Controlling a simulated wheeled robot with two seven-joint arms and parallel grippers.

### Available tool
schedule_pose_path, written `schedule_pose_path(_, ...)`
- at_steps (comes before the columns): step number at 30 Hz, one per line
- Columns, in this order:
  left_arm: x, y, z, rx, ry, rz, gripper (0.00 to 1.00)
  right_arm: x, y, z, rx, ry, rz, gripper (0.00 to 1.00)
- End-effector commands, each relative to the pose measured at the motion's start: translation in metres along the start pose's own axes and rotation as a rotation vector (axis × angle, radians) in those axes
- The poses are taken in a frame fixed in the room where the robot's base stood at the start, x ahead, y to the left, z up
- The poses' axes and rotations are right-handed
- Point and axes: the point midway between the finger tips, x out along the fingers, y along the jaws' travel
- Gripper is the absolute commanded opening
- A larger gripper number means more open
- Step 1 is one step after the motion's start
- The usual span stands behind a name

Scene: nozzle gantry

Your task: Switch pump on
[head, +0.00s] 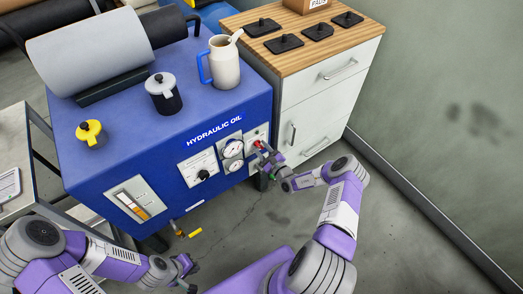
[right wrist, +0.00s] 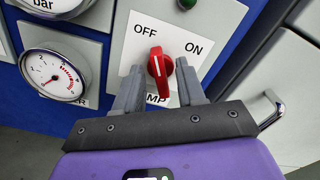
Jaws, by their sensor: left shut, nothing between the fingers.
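The blue hydraulic oil unit (head: 110,165) has a pump switch panel (head: 256,135) at the right end of its front. The panel reads OFF at left and ON at right in the right wrist view. Its red rotary knob (right wrist: 160,66) has a white line tilted slightly left, towards OFF. My right gripper (head: 266,157) is at the panel. In the right wrist view the right gripper (right wrist: 160,72) is open, one finger on either side of the knob; I cannot tell whether they touch it. My left gripper (head: 188,266) is shut and empty, low in front of the unit.
A pressure gauge (right wrist: 55,74) sits left of the switch. A white drawer cabinet (head: 318,95) with handles stands right of the unit. A jug (head: 224,66) and a yellow cap (head: 91,133) are on top. A yellow-handled valve (head: 189,233) projects below. Floor at right is clear.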

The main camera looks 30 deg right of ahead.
Motion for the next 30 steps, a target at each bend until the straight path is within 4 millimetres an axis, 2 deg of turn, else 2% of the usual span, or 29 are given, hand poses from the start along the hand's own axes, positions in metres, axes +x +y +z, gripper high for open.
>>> schedule_pose_path(10, 0.0013, -0.0004, 0.0000, 0.000, 0.000, 0.000, 0.00, 0.0051, -0.0004, 0.0007, 0.000, 0.000, 0.001, 0.38)
schedule_pose_path(15, 0.0013, -0.0004, 0.0000, 0.000, 0.000, 0.000, 0.00, 0.0049, -0.0002, 0.0007, 0.000, 0.000, 0.001, 0.12)
schedule_pose_path(18, 0.0013, -0.0004, -0.0001, 0.000, 0.000, 0.000, 0.00, 0.0048, -0.0003, 0.0006, 0.000, 0.000, 0.001, 0.00)
schedule_pose_path(30, 0.0000, 0.0001, 0.0000, 0.000, 0.000, 0.000, 0.00, 0.0046, -0.0007, 0.0006, 0.042, 0.000, 0.000, 0.00)
